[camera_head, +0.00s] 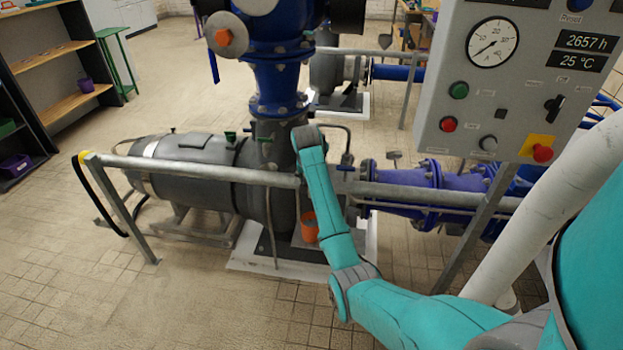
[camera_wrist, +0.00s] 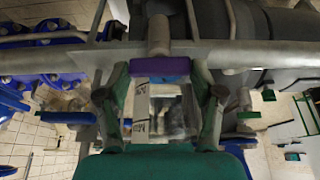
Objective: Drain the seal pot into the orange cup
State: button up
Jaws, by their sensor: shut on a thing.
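The orange cup (camera_head: 309,228) stands upright low beside the pump, partly hidden by my arm. My gripper (camera_wrist: 160,72) shows in the wrist view, with a finger at each side of a purple bar-like piece (camera_wrist: 160,66). It is shut on that piece, which sits in front of a short pale cylinder (camera_wrist: 158,34). Below the piece, between the fingers, is a clear or shiny part with a white label strip (camera_wrist: 142,108); it may be the seal pot, but I cannot tell for sure. In the head view my arm hides the gripper's tips.
A grey handrail (camera_head: 200,170) runs across in front of the dark grey motor (camera_head: 195,160), and my arm reaches over it. A control panel (camera_head: 500,85) hangs at the right. Blue pipes (camera_head: 425,190) lie behind the rail. The tiled floor at left is open.

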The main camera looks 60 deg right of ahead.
jog(key=shift+m, duration=0.3)
jog(key=o, duration=1.1)
jog(key=shift+o, duration=0.2)
jog(key=shift+r, duration=0.1)
jog(key=v, duration=1.1)
jog(key=shift+a+r, duration=0.2)
jog(key=shift+r, duration=0.15)
jog(key=shift+f, duration=0.1)
